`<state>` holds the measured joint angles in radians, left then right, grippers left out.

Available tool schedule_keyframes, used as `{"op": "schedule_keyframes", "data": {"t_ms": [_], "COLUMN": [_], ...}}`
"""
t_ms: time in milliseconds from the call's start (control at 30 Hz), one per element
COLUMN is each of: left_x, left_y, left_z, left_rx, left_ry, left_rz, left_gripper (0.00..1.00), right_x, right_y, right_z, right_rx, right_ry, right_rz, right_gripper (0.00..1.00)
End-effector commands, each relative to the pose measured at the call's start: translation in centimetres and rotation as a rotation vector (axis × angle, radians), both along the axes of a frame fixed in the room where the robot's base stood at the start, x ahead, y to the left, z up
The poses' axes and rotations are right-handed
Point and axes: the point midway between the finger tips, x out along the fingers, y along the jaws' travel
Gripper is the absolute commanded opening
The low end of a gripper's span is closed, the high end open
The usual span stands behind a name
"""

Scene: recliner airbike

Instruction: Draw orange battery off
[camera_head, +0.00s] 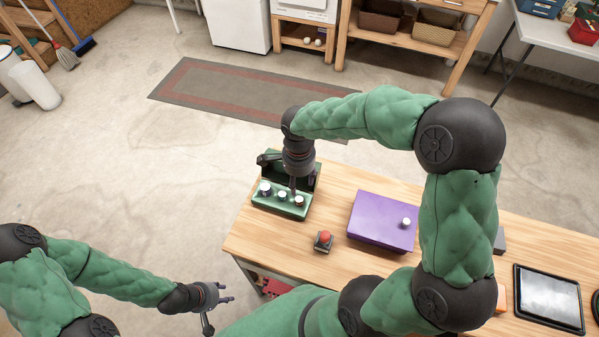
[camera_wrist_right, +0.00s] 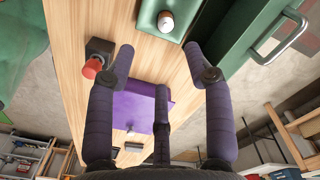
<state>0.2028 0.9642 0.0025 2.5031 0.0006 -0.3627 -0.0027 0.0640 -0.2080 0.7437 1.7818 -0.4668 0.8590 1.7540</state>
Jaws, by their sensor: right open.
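A green holder (camera_head: 262,203) sits at the table's far left corner, with a row of small white-topped cylinders on it. The right-hand cylinder (camera_head: 299,201) has a reddish edge. The wrist view shows one white-topped cylinder (camera_wrist_right: 166,21) with an orange-brown mark on the green holder (camera_wrist_right: 145,15); I cannot tell for sure that it is the orange battery. My right gripper (camera_head: 292,191) hangs over the holder; in the wrist view (camera_wrist_right: 158,52) its fingers are apart and empty, short of that cylinder. My left gripper (camera_head: 229,292) is open and empty, off the table's left side.
A purple box (camera_head: 382,220) with a white knob and a red button on a dark base (camera_head: 324,241) stand on the wooden table (camera_head: 275,243). A dark tablet (camera_head: 549,298) lies at the right.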

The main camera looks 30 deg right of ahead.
Motion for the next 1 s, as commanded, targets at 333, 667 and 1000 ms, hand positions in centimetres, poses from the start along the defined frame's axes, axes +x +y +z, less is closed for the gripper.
{"op": "schedule_keyframes", "data": {"t_ms": [333,667,1000], "left_x": [0.0,0.0,0.0], "left_y": [0.0,0.0,0.0], "left_z": [-1.3,-2.7,-3.5], "left_rx": [0.0,0.0,0.0], "left_ry": [0.0,0.0,0.0], "left_rz": [0.0,0.0,0.0], "left_gripper": [0.4,0.4,0.4], "right_x": [0.0,0.0,0.0], "right_y": [-0.1,-0.1,-0.1], "right_z": [-2.4,-7.9,-11.2], "right_rx": [-0.002,-0.002,-0.002], "right_ry": [0.0,0.001,-0.002], "right_rz": [-0.007,-0.006,-0.006], "right_gripper": [0.53,0.53,0.53]}}
